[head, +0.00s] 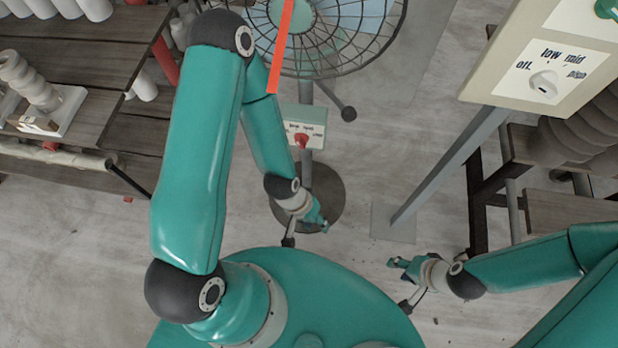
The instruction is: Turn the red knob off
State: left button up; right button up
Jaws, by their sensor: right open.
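The red knob (301,141) sits on the front of a small pale control box (317,116) on the fan's pole. Labels are printed around the knob; "low" and "mid" seem legible, but which one it points to is too small to tell. My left gripper (324,224) is below the box in the picture, apart from the knob, in front of the fan's base. Its fingers are too small to tell open from shut. My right gripper (393,263) is open and empty, farther right and lower, away from the knob.
A wire-cage fan (330,30) with a red strip (281,45) stands behind my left arm on a round dark base (285,208). A slanted-post panel at right carries a white knob (543,83) and a green knob (607,8). Wooden shelves (75,60) with pottery stand left.

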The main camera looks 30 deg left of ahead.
aim_at(300, 139)
jog(key=u, duration=0.5)
jog(key=k, duration=1.15)
jog(key=u, duration=0.4)
jog(key=i, duration=0.65)
jog(key=u, duration=0.25)
